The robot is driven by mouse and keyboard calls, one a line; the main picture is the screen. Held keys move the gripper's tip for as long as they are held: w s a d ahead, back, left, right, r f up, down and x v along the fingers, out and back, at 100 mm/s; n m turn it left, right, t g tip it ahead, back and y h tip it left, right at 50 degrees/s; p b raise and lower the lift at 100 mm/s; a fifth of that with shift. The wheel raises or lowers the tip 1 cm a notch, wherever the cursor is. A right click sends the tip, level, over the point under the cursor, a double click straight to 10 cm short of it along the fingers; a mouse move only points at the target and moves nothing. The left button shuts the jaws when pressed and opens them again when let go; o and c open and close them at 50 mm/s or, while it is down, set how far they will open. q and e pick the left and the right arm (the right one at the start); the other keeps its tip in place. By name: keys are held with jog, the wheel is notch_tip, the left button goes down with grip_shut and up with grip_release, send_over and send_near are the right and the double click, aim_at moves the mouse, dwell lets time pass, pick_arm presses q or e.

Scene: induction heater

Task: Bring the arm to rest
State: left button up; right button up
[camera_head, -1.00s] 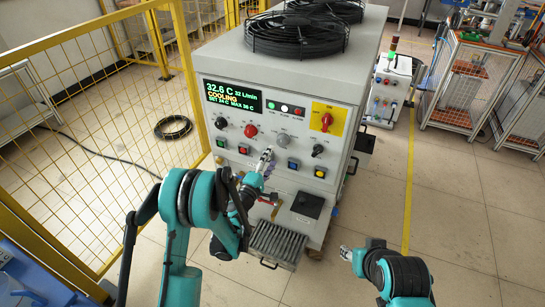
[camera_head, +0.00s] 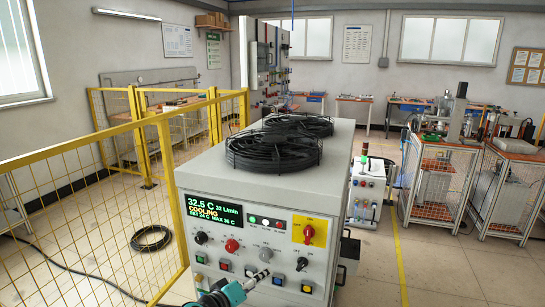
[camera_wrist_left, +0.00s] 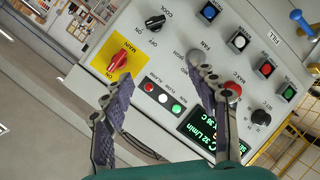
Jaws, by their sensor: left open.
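The induction-heater cabinet's front panel (camera_head: 256,262) faces me, with a lit display (camera_head: 214,211) reading 32.5 C, 32 L/min, COOLING. My left gripper (camera_head: 257,279) is at the bottom of the head view, in front of the lower panel. In the left wrist view its two dark fingers (camera_wrist_left: 150,84) are spread apart with nothing between them. Panel indicator lamps (camera_wrist_left: 163,98) show behind the gap, and the red MAIN switch (camera_wrist_left: 117,61) is left of it. I cannot tell whether a finger touches the panel. Most of the left arm is hidden. My right gripper is out of view.
A yellow mesh fence (camera_head: 95,222) runs along the left, with a black hose coil (camera_head: 151,238) on the floor behind it. A smaller white unit (camera_head: 367,193) stands behind the cabinet's right side. The floor (camera_head: 445,275) at right is clear.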

pick_arm(q)
jog(key=s+a+f+m+g+y, duration=0.1)
jog(key=s+a, duration=0.3)
jog(key=s, duration=0.4)
jog(key=s+a+f+m+g+y, duration=0.2)
jog(key=s+a+y, duration=0.2)
jog(key=s, duration=0.4)
jog(key=s+a+f+m+g+y, duration=0.1)
jog(key=s+a+f+y, duration=0.1)
jog(key=s+a, duration=0.3)
jog(key=s, duration=0.3)
jog(key=shift+s+g, duration=0.3)
jog(key=shift+a, duration=0.1)
